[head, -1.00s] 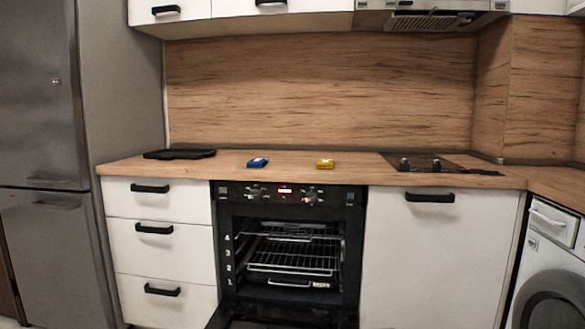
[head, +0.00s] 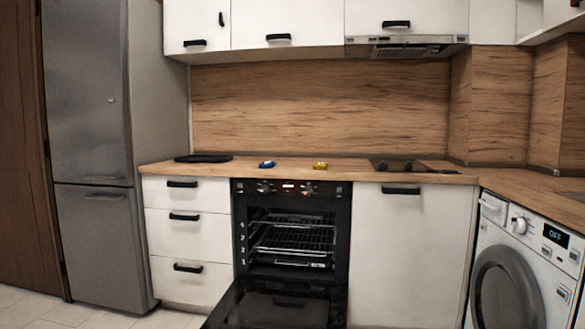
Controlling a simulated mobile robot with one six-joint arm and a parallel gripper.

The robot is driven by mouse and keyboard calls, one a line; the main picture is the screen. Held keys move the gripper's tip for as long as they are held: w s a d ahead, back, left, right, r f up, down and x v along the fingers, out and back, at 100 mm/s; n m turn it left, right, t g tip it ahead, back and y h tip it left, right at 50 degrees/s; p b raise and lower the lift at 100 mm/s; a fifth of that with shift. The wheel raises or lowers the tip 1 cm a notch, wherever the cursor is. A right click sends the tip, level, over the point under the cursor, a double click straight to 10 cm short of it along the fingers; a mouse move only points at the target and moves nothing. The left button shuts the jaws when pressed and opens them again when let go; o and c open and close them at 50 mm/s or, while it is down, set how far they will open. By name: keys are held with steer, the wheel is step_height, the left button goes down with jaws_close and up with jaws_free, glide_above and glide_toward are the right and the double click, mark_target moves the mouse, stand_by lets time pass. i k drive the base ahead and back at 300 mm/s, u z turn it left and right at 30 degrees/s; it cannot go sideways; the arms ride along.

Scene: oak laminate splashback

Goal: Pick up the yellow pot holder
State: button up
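The yellow pot holder (head: 320,166) lies on the wooden countertop (head: 364,176), above the right part of the oven and left of the hob. A blue item (head: 267,165) of similar size lies to its left on the same counter, apart from it. My gripper does not show in the head view, and nothing is seen touching the pot holder.
The oven (head: 292,226) below the pot holder has its door (head: 275,308) folded down into the room, with racks inside. A dark flat tray (head: 203,158) lies on the counter's left. The hob (head: 400,165) and washing machine (head: 520,265) are right.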

mark_target(318, 166)
steer(key=u, duration=0.4)
steer(key=i, duration=2)
steer(key=z, duration=0.8)
steer(key=k, duration=0.75)
steer(key=z, duration=0.2)
steer(key=i, duration=0.75)
steer(key=u, duration=0.1)
